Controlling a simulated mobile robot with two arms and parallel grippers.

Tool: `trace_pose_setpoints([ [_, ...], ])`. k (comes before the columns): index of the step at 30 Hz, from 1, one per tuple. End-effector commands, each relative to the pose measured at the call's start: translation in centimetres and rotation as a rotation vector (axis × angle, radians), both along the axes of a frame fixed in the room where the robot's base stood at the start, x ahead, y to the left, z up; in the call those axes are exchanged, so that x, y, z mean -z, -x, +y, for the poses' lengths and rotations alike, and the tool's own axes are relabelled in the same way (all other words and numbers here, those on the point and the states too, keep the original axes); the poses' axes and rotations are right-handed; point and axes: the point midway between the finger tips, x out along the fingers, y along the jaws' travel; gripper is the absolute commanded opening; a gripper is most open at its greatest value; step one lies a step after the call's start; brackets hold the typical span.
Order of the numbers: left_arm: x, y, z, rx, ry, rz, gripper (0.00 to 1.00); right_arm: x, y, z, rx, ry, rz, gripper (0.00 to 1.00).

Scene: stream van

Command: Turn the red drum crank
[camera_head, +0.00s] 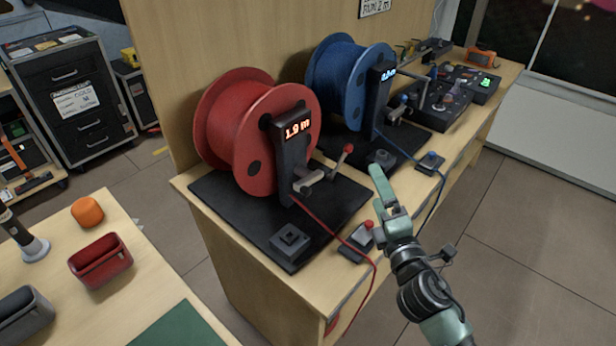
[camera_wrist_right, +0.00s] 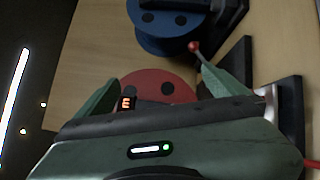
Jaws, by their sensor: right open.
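The red drum (camera_head: 240,135) stands upright on a black base plate on the wooden bench, with a post showing "1.9 m". Its crank (camera_head: 326,174) sticks out at the post's right side, slanting up to a red knob (camera_head: 347,149). My right gripper (camera_head: 383,182) is open and empty, to the right of the crank and apart from it in the head view. In the right wrist view the red knob (camera_wrist_right: 194,46) shows by the right fingertip; I cannot tell whether they touch. The red drum (camera_wrist_right: 160,82) is partly hidden there. My left gripper is not in view.
A blue drum (camera_head: 345,80) with its own crank stands behind the red one. A small red-button box (camera_head: 360,238) and red cable lie near the bench's front edge. A blue-button box (camera_head: 430,163) is farther along.

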Motion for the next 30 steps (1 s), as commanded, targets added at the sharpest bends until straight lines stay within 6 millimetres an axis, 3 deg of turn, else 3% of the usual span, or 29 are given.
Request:
trace_pose_setpoints([
  [3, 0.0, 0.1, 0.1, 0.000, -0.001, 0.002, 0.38, -1.8, -1.7, 3.3, -0.150, 0.325, -0.156, 1.00],
  [5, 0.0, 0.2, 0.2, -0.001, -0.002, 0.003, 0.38, -1.8, -2.2, 5.2, -0.236, 0.513, -0.234, 1.00],
  [9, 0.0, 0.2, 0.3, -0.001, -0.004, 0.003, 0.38, -0.3, -2.7, 8.0, -0.405, 0.872, -0.368, 1.00],
  [12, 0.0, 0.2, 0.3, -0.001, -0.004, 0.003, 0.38, 0.9, -2.7, 8.8, -0.482, 1.021, -0.414, 1.00],
  [17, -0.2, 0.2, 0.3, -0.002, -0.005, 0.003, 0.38, 1.6, -3.2, 9.7, -0.526, 1.098, -0.438, 1.00],
  [30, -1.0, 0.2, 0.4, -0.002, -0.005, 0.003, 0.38, 1.6, -7.6, 14.1, -0.524, 1.095, -0.437, 1.00],
])
